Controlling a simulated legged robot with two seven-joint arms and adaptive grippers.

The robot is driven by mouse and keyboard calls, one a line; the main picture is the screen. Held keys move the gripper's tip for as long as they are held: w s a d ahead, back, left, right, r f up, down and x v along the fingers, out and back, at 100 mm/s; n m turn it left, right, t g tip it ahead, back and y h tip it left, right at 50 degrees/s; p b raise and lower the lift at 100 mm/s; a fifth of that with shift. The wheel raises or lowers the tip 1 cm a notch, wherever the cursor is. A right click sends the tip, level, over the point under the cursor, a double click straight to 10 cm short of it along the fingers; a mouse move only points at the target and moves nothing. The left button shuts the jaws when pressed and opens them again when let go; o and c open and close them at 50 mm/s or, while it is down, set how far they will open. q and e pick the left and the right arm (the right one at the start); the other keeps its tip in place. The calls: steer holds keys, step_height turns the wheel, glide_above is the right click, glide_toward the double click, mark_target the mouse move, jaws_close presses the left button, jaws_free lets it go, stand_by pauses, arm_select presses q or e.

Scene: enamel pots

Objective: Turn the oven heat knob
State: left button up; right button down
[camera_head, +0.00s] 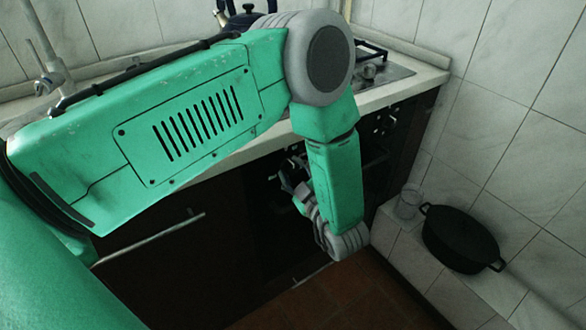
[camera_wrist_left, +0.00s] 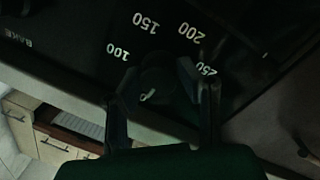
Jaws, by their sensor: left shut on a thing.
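The oven heat knob (camera_wrist_left: 155,82) is dark and round, and shows in the left wrist view on a black panel with white numbers 100, 150, 200 and 250 around it. My left gripper (camera_wrist_left: 160,92) has a finger on each side of the knob and is shut on it. In the head view my left gripper (camera_head: 292,182) is at the dark oven front (camera_head: 262,205) under the counter, partly hidden by my green forearm. The knob itself is hidden in the head view. My right gripper is in neither view.
A black pot (camera_head: 460,238) and a clear glass (camera_head: 408,202) stand on a tiled ledge at the right. A stove top (camera_head: 385,75) with a dark kettle (camera_head: 240,18) is on the counter (camera_head: 410,85). The brown floor below is clear.

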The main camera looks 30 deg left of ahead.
arm_select(q)
steer(key=shift+r+m+p, duration=0.1)
steer(key=shift+m+p, duration=0.55)
steer(key=shift+m, duration=0.35)
steer(key=shift+m+p, duration=0.75)
steer(key=shift+m, duration=0.65)
steer(key=o, duration=1.1)
steer(key=shift+w, duration=0.1)
steer(key=shift+d, duration=0.1)
